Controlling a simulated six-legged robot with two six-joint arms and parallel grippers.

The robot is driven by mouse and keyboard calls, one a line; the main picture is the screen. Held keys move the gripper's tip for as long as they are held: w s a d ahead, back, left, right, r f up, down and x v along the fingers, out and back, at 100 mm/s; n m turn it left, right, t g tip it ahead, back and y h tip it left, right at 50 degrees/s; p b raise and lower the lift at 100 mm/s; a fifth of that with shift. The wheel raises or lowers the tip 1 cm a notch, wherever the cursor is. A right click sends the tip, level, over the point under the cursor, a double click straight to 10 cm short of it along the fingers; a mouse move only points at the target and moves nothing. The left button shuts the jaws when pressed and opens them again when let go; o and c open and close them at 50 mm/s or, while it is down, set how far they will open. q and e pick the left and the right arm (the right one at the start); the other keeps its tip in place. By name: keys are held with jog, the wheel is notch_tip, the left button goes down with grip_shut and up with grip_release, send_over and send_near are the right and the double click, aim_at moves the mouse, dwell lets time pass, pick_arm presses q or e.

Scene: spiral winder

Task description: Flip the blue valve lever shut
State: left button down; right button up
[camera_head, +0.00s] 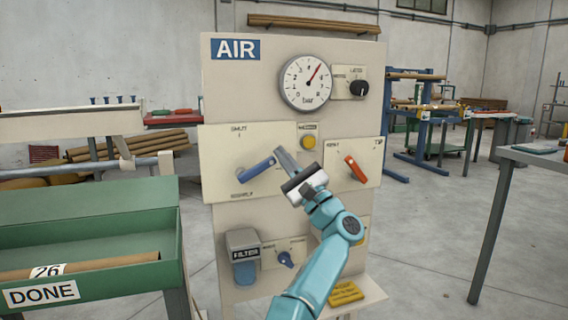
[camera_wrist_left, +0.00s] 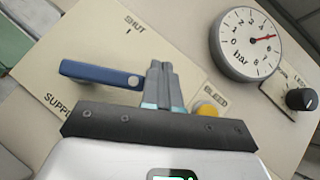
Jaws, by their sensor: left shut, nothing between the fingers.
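The blue valve lever (camera_head: 257,170) is on a cream plate on the AIR panel. Its handle runs from the pivot at its right end down to the left, below the SHUT mark and above the SUPPLY label. In the left wrist view the blue lever (camera_wrist_left: 100,74) lies left of my fingers. My left gripper (camera_head: 281,153) is shut and empty, just right of the lever's pivot end. Its fingertips (camera_wrist_left: 160,66) show close together in the wrist view. I cannot tell whether they touch the lever. My right gripper is out of view.
A red lever (camera_head: 356,168) sits right of my gripper, and a yellow bleed button (camera_head: 309,142) above it. The pressure gauge (camera_head: 305,83) and black knob (camera_head: 360,88) are higher up. A filter (camera_head: 244,256) juts out below. A green DONE tray (camera_head: 90,283) stands at left.

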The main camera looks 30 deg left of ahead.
pick_arm(q)
jog(key=d+f+b, duration=0.3)
jog(key=d+f, duration=0.1)
jog(key=d, duration=0.5)
jog(key=shift+f, duration=0.3)
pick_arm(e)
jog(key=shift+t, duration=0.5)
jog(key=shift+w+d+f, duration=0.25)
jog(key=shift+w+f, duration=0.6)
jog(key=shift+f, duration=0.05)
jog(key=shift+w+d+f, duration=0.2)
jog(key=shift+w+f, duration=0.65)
pick_arm(q)
jog(key=shift+w, duration=0.15)
